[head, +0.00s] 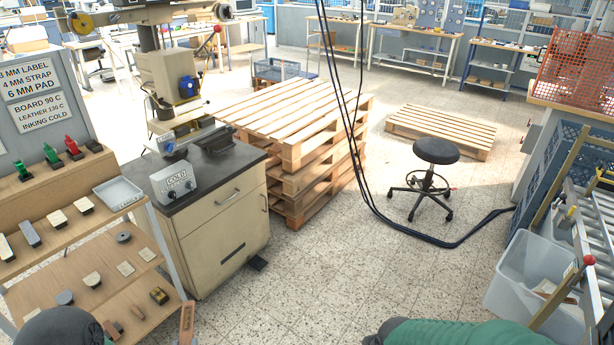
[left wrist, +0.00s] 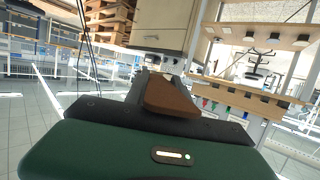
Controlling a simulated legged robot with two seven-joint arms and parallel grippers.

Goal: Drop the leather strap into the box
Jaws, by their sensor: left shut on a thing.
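The leather strap (head: 187,322) is a short brown piece, standing roughly upright at the bottom edge of the head view. In the left wrist view the strap (left wrist: 170,97) lies between the dark fingers of my left gripper (left wrist: 160,78), which is shut on it. In the head view most of this gripper is below the frame. The box, a pale translucent bin (head: 510,268), stands at the right with a few small pieces in it, well apart from the strap. My right gripper is out of view; only my green right arm shows at the bottom.
A wooden shelf rack (head: 70,240) with tools and a small grey tray (head: 118,190) stands at the left. Beside it is a cabinet (head: 215,215) with a press. Pallets (head: 290,120), a stool (head: 436,152) and hanging cables (head: 365,190) lie beyond. The middle floor is clear.

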